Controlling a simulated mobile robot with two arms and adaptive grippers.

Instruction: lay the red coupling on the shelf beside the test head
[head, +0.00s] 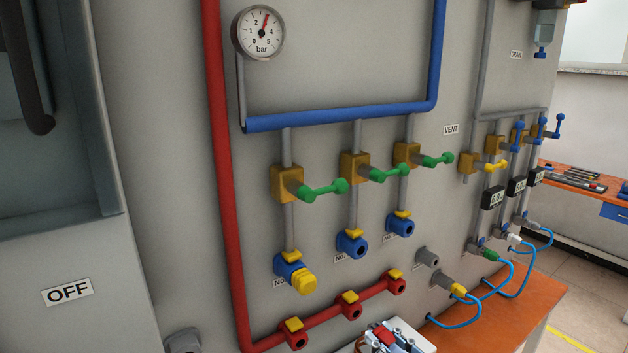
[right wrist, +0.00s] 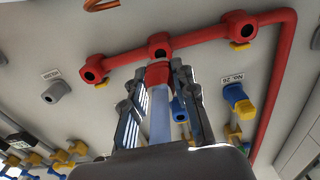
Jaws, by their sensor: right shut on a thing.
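The red coupling (right wrist: 158,73) is between the fingers of my right gripper (right wrist: 158,82) in the right wrist view, at the end of a pale blue length (right wrist: 160,118). My right gripper is shut on it. In the head view the gripper (head: 390,338) shows at the bottom edge, with the red coupling (head: 383,334) partly visible. It is below and in front of the red manifold; I cannot tell the exact gap. An orange shelf (head: 545,303) extends at the lower right. I cannot make out the test head for sure. My left gripper is not in view.
The red manifold pipe (head: 322,322) with three ports runs along the grey panel. Above it are blue ports (head: 351,243) and green-handled valves (head: 325,190). Blue hoses (head: 500,290) loop over the shelf at the right. A grey fitting (head: 182,341) protrudes at the bottom left.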

